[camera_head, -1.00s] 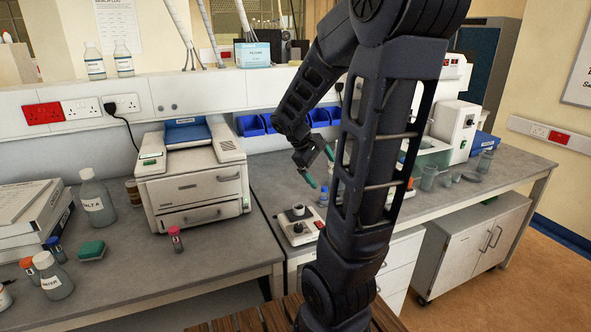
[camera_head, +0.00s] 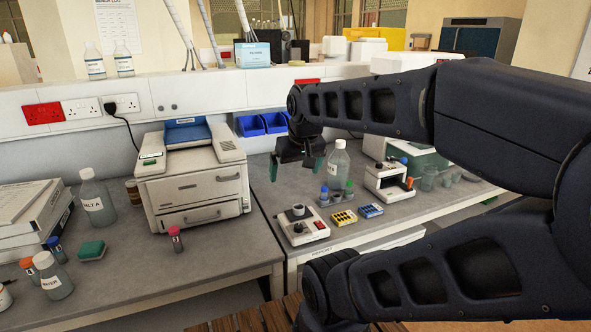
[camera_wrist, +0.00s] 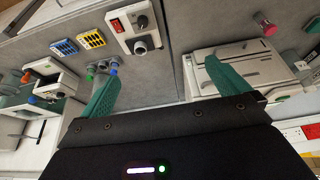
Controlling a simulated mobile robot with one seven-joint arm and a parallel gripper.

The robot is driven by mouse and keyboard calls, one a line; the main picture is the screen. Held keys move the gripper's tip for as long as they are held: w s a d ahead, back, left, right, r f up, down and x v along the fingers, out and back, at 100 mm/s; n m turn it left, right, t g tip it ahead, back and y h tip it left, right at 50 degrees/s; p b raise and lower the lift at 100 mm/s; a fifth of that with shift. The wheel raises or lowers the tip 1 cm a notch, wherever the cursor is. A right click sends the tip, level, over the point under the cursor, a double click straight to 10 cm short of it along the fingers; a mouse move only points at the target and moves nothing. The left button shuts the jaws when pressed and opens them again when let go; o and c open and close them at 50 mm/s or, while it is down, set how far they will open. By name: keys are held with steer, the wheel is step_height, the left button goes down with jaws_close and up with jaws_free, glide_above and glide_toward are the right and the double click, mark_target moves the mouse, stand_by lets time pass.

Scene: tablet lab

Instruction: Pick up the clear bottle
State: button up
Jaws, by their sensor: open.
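Several clear bottles with white caps are in view, and I cannot tell which one is meant. One bottle (camera_head: 337,167) stands on the right bench behind the small tubes, just right of my gripper. A larger labelled bottle (camera_head: 96,203) stands on the left bench beside the printer. Two more, a left shelf bottle (camera_head: 95,66) and a right shelf bottle (camera_head: 123,62), stand on the upper ledge. My gripper (camera_head: 295,170) hangs above the right bench, green fingers apart with nothing between them. In the wrist view my gripper (camera_wrist: 162,78) is also empty, with no clear bottle recognisable there.
A printer (camera_head: 193,182) stands left of my gripper. A small device with a dial (camera_head: 301,227), a tube rack (camera_head: 335,198), yellow (camera_head: 343,218) and blue trays (camera_head: 371,210) and a microscope-like device (camera_head: 390,180) occupy the right bench.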

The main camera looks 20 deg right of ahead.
steer(key=shift+c, duration=0.2)
steer(key=c, duration=0.8)
